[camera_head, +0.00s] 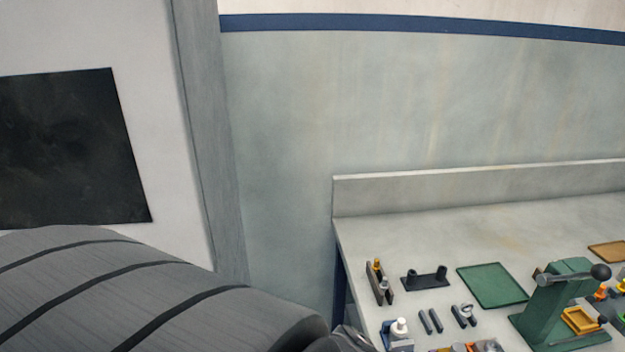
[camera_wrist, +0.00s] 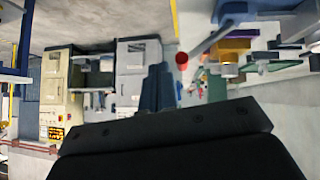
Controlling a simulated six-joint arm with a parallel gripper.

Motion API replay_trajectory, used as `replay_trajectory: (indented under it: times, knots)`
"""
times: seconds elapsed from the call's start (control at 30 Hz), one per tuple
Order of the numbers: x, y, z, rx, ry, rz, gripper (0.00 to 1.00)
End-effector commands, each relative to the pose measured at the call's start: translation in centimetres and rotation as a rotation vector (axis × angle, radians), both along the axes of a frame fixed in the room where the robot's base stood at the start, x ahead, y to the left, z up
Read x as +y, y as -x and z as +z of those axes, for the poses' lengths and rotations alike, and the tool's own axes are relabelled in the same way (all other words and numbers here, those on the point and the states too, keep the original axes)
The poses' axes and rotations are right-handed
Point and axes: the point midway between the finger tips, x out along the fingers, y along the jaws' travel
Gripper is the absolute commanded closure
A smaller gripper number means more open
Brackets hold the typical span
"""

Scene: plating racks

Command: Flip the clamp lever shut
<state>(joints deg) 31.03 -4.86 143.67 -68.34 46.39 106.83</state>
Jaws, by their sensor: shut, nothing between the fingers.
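A grey lever with a red end (camera_wrist: 182,60) shows in the upper right of the wrist view, slanting up to a blue part. It may be the clamp lever; I cannot tell surely. In the head view, a green press-like fixture (camera_head: 548,308) has a grey lever with a black ball (camera_head: 600,272); its lever lies nearly level. My gripper (camera_wrist: 168,128) is a dark shape along the bottom of the wrist view, shut and empty, apart from the red-ended lever. Its fingertips are not clearly separated in the picture.
The bench (camera_head: 430,235) has a raised back edge. On it are a green tray (camera_head: 492,286), a dark two-post block (camera_head: 425,278), a narrow rack (camera_head: 379,284), a white-capped bottle (camera_head: 399,328) and several small parts. The bench's back middle is clear. Cabinet-like machines (camera_wrist: 137,62) show upper left in the wrist view.

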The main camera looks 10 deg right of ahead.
Motion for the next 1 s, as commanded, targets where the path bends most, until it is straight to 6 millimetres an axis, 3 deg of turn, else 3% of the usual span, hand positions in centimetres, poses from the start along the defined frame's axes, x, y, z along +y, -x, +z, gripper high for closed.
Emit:
replay_trajectory:
  times: [0.57,1.0]
  knots:
    - [0.0,0.0,-0.1,0.001,0.000,0.001,1.00]
    - [0.0,-1.6,-0.4,-0.001,0.000,0.002,1.00]
